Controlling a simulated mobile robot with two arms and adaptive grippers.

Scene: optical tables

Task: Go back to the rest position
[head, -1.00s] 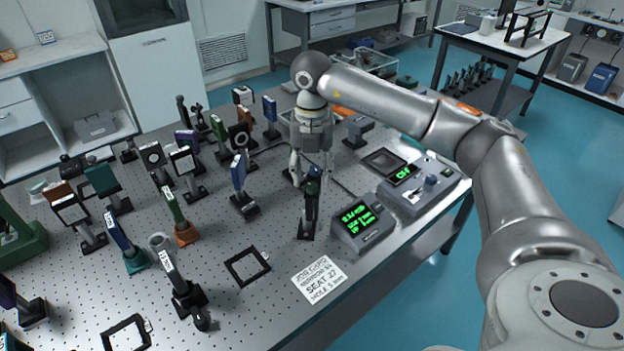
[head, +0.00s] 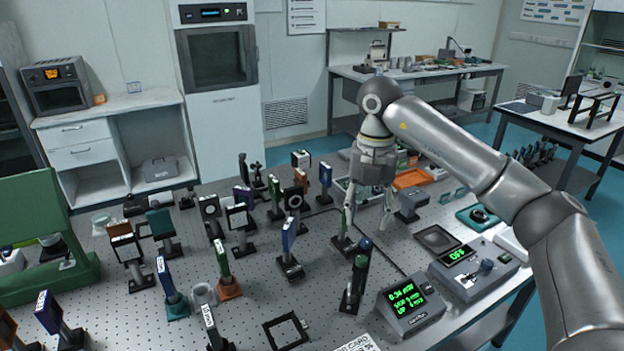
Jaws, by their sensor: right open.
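My right arm comes in from the right of the head view. Its gripper (head: 369,215) points down over the optical table (head: 262,288), with its fingers apart. Nothing is clearly held between the fingers. My left gripper is not in view.
Several mounted optics crowd the table, among them a blue one (head: 288,236) and a dark green post (head: 356,280). A green stand (head: 45,240) is at the left.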

